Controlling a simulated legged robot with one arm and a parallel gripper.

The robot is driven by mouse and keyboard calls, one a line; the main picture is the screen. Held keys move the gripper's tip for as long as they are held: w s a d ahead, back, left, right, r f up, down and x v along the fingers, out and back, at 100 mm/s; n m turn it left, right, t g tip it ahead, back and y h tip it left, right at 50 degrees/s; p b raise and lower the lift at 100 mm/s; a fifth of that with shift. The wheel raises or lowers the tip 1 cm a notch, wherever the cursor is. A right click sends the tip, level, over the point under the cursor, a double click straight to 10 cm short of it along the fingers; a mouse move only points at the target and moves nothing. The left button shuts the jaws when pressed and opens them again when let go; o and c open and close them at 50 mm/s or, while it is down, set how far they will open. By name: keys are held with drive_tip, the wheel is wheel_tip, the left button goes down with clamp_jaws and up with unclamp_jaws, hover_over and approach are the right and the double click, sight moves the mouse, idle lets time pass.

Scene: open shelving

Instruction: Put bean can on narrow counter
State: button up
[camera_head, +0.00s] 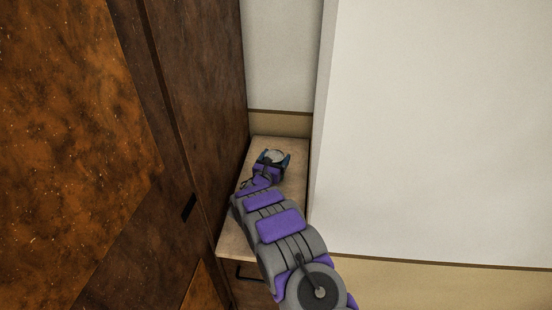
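The narrow counter (293,185) is a light beige top set between the dark brown cabinet and the white wall. My gripper (274,158) is over its far part, with my arm reaching in from the lower right. A small round thing with a pale grey top, apparently the bean can (275,154), sits between the two fingers, which appear closed against its sides. Its label and lower part are hidden. I cannot tell whether its base touches the counter.
A tall brown cabinet (200,90) with a dark handle (188,207) borders the counter on the left. A white wall block (430,120) borders it on the right. The back wall (283,60) closes the far end. Bare counter shows around my gripper.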

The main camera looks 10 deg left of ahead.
drive_tip(key=shift+o, duration=1.4)
drive_tip(key=shift+a, duration=0.55)
drive_tip(key=shift+a+f, duration=0.1)
drive_tip(key=shift+a, duration=0.15)
drive_tip(key=shift+s+d, duration=0.2)
drive_tip(key=shift+d, duration=0.05)
drive_tip(key=p+v, duration=0.1)
drive_tip(key=v, duration=0.4)
drive_tip(key=p+v, duration=0.1)
drive_tip(key=v, duration=0.5)
drive_tip(key=shift+w+a, duration=0.1)
drive_tip(key=shift+a, duration=0.1)
drive_tip(key=shift+s, duration=0.3)
drive_tip(key=shift+s+d, duration=0.15)
drive_tip(key=shift+d, duration=0.15)
drive_tip(key=shift+a, duration=0.25)
